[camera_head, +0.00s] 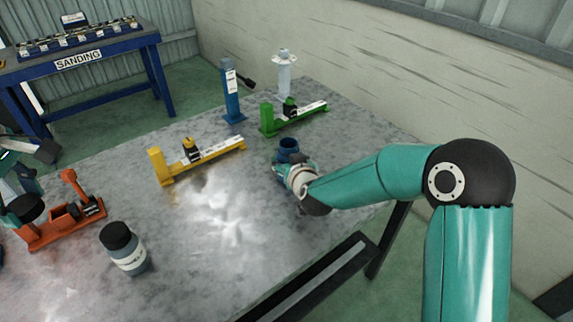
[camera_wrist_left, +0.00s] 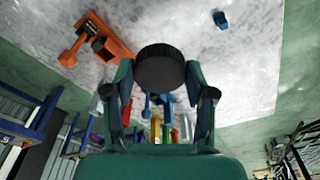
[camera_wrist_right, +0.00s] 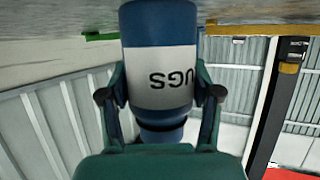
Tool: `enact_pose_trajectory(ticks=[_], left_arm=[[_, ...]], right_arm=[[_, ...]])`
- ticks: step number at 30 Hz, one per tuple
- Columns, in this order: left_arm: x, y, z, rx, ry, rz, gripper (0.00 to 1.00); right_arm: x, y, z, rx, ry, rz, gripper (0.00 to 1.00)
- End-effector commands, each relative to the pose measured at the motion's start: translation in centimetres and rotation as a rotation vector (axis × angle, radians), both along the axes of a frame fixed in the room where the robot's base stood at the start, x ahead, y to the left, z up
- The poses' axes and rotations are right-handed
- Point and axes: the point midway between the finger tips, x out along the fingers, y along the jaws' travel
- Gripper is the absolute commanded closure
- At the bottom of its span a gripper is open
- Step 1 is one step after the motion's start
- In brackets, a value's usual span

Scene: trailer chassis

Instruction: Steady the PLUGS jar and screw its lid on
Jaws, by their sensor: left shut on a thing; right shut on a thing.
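The PLUGS jar (camera_head: 289,145) is blue with a white label and stands on the metal table with its open mouth up. My right gripper (camera_head: 290,166) is shut around its body. The right wrist view shows the jar (camera_wrist_right: 160,75) between both fingers, its label partly reading "UGS" upside down. The black ribbed lid (camera_wrist_left: 160,67) is gripped between the fingertips of my left gripper (camera_wrist_left: 160,80). In the head view the lid (camera_head: 28,207) is at the left edge, near the orange fixture and far from the jar; most of my left gripper is cut off there.
A second jar (camera_head: 128,258) with a black cap stands at the front left. An orange fixture (camera_head: 65,228), a yellow fixture (camera_head: 205,162), a green fixture (camera_head: 300,119) and a blue post (camera_head: 232,95) stand on the table. The middle of the table (camera_head: 215,215) is clear.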

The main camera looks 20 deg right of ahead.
Motion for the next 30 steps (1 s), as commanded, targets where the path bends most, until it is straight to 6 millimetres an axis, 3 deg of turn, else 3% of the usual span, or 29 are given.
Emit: enact_pose_trajectory(ticks=[8,19,24,30], left_arm=[[0.0,0.0,0.7,0.000,0.000,0.000,0.59],[0.0,0.0,4.5,0.000,0.000,0.001,0.59],[0.0,0.0,5.8,0.000,0.000,0.001,0.59],[0.0,0.0,6.3,0.000,0.000,0.000,0.59]], right_arm=[[0.1,0.0,5.0,0.001,-0.008,0.001,0.78],[0.0,0.1,15.3,0.002,-0.006,0.001,0.78],[0.0,0.1,18.0,0.002,-0.003,0.002,0.78],[0.0,0.1,19.1,0.001,-0.002,0.002,0.78]])
